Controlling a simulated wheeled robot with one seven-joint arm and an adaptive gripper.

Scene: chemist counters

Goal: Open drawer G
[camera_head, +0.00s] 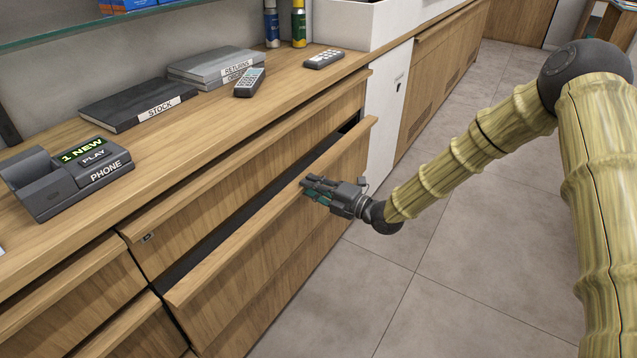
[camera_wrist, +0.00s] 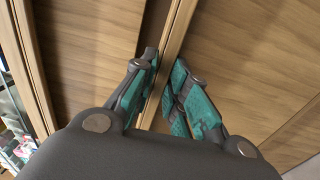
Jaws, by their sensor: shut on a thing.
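A wide wooden drawer (camera_head: 262,238) below the counter's top row stands part way out, with a dark gap behind its top edge. I cannot read a letter on it, so I cannot tell from a label that it is drawer G. My gripper (camera_head: 306,186) is at the top edge of this drawer front, right of its middle. In the wrist view, my gripper (camera_wrist: 162,82) has its fingers on either side of the wooden edge (camera_wrist: 177,38) and is shut on it. The drawer's inside is hidden.
The upper drawer front (camera_head: 225,180) is shut and carries a small dark tag (camera_head: 147,238). On the counter are a phone (camera_head: 70,180), a stock binder (camera_head: 138,103), a returns binder (camera_head: 218,66) and remotes. Tiled floor (camera_head: 400,265) in front is clear.

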